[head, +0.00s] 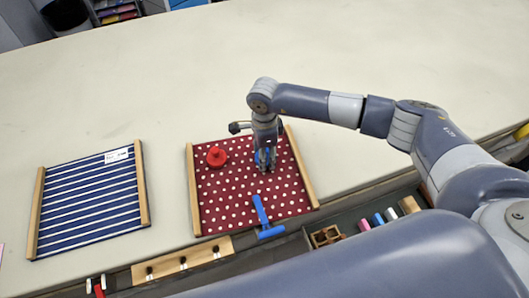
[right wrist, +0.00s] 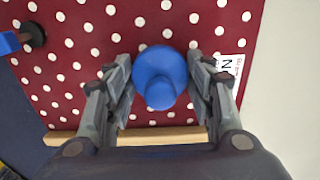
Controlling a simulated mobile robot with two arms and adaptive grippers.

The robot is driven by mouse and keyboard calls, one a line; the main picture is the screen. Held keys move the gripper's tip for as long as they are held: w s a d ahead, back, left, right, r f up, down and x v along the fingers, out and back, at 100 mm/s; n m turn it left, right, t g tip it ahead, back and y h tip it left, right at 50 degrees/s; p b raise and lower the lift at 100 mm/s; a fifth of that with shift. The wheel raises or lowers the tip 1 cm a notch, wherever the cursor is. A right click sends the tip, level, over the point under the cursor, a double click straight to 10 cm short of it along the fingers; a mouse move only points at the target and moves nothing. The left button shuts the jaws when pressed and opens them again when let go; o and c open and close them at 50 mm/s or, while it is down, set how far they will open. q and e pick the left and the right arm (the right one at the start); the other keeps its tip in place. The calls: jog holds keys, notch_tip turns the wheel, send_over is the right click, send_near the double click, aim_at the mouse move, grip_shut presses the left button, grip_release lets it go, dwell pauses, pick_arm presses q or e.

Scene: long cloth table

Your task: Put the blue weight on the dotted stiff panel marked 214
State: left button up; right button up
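The dotted stiff panel (head: 236,205) is dark red with white dots and has wooden bars on two sides. A white label (right wrist: 230,68) at its edge shows only part of its print, so I cannot read the number 214. The blue weight (right wrist: 160,78) is round with a knob on top and stands over the panel, between my right gripper's fingers. In the head view the blue weight (head: 265,159) is mostly hidden by the gripper. My right gripper (right wrist: 160,80) points down with its fingers apart on either side of the weight, with no clear grip on the knob. My left gripper is not in view.
A red weight (head: 217,156) sits on the dotted panel. A blue T-shaped tool (head: 262,215) lies at its front edge. A blue striped panel (head: 92,205) lies to the left. A wooden rack (head: 182,262) and a tray with colored pieces are along the front. The far table is clear.

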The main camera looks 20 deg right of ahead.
jog(key=o, duration=0.4)
jog(key=shift+r, duration=0.2)
jog(key=shift+w+r, duration=0.1)
jog(key=shift+r, duration=0.15)
notch_tip(320, 180, up, 11)
jog(key=b, duration=0.3)
jog(key=shift+r, duration=0.2)
